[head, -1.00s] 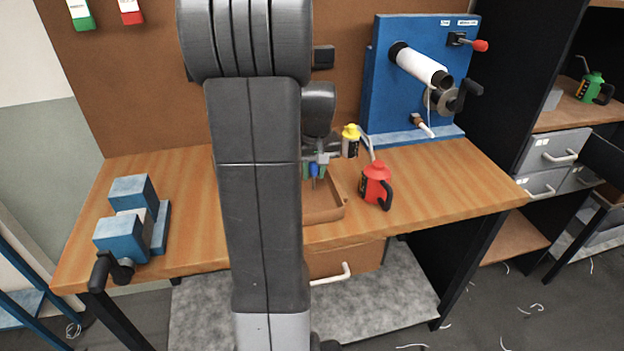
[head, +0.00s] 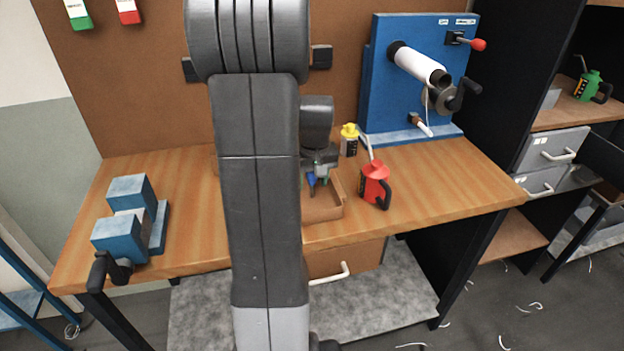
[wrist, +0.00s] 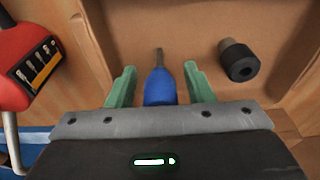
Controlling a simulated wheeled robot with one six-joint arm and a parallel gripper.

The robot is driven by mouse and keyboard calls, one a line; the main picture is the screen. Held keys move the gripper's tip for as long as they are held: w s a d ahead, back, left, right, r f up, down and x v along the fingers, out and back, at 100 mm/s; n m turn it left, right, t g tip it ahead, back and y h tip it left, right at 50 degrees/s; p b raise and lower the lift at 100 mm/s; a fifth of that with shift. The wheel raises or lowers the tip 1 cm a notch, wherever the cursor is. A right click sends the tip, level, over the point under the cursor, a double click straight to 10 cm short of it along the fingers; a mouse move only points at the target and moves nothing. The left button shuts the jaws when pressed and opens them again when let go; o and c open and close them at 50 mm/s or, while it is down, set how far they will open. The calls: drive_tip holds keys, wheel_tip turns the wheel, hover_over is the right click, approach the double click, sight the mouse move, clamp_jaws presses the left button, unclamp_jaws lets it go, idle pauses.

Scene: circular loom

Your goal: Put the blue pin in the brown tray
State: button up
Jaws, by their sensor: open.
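The blue pin (wrist: 160,88), a blue body with a thin grey metal tip, lies between the green fingers of my gripper (wrist: 160,86) in the wrist view. The fingers are open, with a gap on each side of the pin. In the head view the pin (head: 311,180) shows low beside my gripper (head: 317,178), over the brown tray (head: 325,214). The tray (wrist: 92,45) also fills much of the wrist view, its floor behind the pin. I cannot tell whether the pin touches the floor. My arm hides the tray's left part.
A black cylinder (wrist: 238,62) lies in the tray. A red oil can (head: 374,186) stands just right of the tray, with a yellow-topped bottle (head: 349,141) behind. A blue vise (head: 130,225) is at left and a blue winding panel (head: 385,90) at back right. The tabletop's right is clear.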

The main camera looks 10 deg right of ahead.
wheel_tip(320, 180, up, 12)
drive_tip(key=s, duration=0.2)
drive_tip(key=shift+r, duration=0.1)
drive_tip(key=shift+c, duration=0.2)
idle(1.4)
